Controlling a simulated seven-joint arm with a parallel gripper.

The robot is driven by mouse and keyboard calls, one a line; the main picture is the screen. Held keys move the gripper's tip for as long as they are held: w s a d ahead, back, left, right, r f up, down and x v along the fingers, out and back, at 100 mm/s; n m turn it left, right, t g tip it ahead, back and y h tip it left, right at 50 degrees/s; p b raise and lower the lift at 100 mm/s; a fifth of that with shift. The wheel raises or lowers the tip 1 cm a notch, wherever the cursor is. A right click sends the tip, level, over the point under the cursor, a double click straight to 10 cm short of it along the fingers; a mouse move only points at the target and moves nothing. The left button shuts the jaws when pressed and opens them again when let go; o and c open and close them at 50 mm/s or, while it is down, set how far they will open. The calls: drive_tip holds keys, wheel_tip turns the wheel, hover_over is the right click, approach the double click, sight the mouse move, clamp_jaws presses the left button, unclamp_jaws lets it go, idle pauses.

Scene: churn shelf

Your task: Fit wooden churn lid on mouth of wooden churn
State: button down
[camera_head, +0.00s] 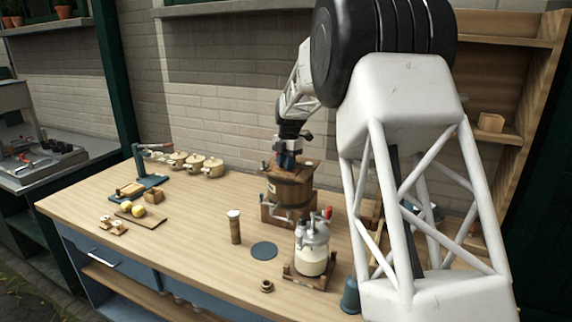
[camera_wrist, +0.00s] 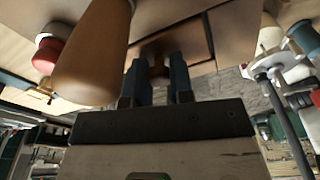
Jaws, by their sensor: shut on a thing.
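The wooden churn (camera_head: 290,194) is a brown barrel-shaped body standing on the workbench, right of the bench's middle. My gripper (camera_head: 287,161) is directly above it, pointing down. In the wrist view my gripper (camera_wrist: 161,80) has its two blue fingers shut on a small wooden knob of the square wooden churn lid (camera_wrist: 190,40). The lid also shows in the head view as a flat brown piece (camera_head: 307,168) at the churn's top. I cannot tell whether it is seated on the mouth or just above it. The mouth itself is hidden by the lid and gripper.
A glass churn (camera_head: 312,258) with a red knob stands in front, near a round blue-grey mat (camera_head: 264,250) and a wooden cylinder (camera_head: 235,228). Several lidded pots (camera_head: 196,165) stand along the wall. A blurred tan cylinder (camera_wrist: 95,50) is close to the wrist camera.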

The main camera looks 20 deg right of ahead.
drive_tip(key=c, duration=0.9)
unclamp_jaws()
drive_tip(key=c, duration=0.4)
drive_tip(key=shift+r, duration=0.15)
drive_tip(key=shift+w+d+r, duration=0.1)
drive_tip(key=shift+d+r, duration=0.1)
drive_tip(key=shift+r, duration=1.35)
drive_tip(key=shift+w+d+r, duration=0.1)
drive_tip(key=shift+d+r, duration=0.05)
drive_tip(key=shift+r, duration=1.4)
drive_tip(key=shift+s+r, duration=0.1)
